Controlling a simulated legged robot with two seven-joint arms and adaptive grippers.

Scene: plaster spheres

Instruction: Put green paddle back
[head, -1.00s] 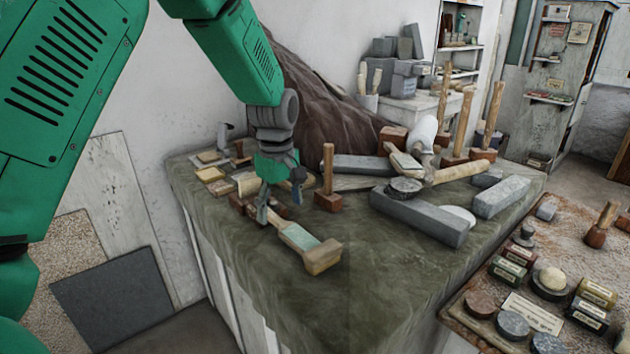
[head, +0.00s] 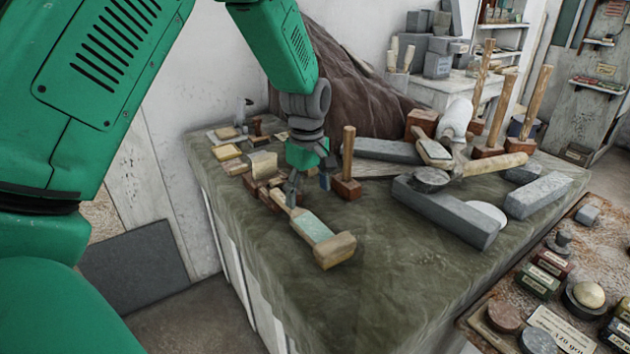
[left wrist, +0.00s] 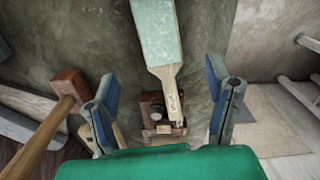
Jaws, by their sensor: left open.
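The green paddle (head: 312,228) has a pale green face and a wooden handle. In the head view it lies on the bench cloth, its face end at a pale wooden block (head: 336,250); whether it rests on the block I cannot tell. My left gripper (head: 308,187) is open and empty, pointing down over the handle end. In the left wrist view the paddle (left wrist: 155,35) runs from the top edge down between the two fingers of the gripper (left wrist: 163,85). Its handle lies between them, apart from both. My right gripper is not in view.
A wooden mallet (head: 347,165) stands close right of the gripper; it also shows in the left wrist view (left wrist: 50,120). Small wooden blocks (head: 262,163) lie to the left. Grey stone bars (head: 445,213) lie to the right. The cloth in front (head: 390,280) is clear.

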